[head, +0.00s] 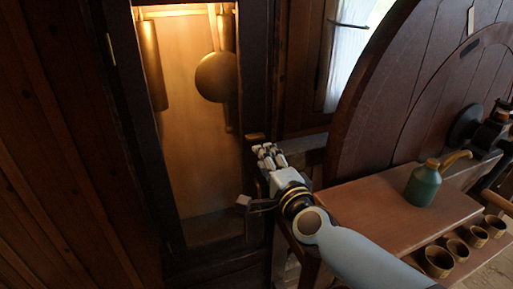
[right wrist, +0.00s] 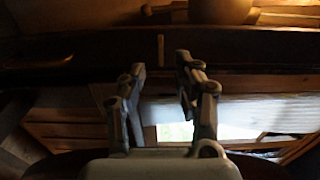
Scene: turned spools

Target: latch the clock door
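The clock (head: 150,120) is a tall dark wooden case on the left, its lit inside showing a pendulum bob (head: 216,77) and a hanging weight (head: 151,65). Its door's right-hand frame (head: 257,60) stands upright; I cannot tell if the door is fully closed. A small brass latch piece (head: 255,136) lies across that frame. My right gripper (head: 268,153) is just below it in the head view. In the right wrist view the gripper (right wrist: 160,62) has its fingers apart, with the brass strip (right wrist: 160,48) between and beyond the tips, apparently untouched. My left gripper is not in view.
A wooden bench (head: 390,215) at the right holds a green oil can (head: 423,185), with several small cups (head: 438,261) on a lower shelf. A large round wooden piece (head: 400,95) and a bright window (head: 347,50) are behind. The wrist view is dark.

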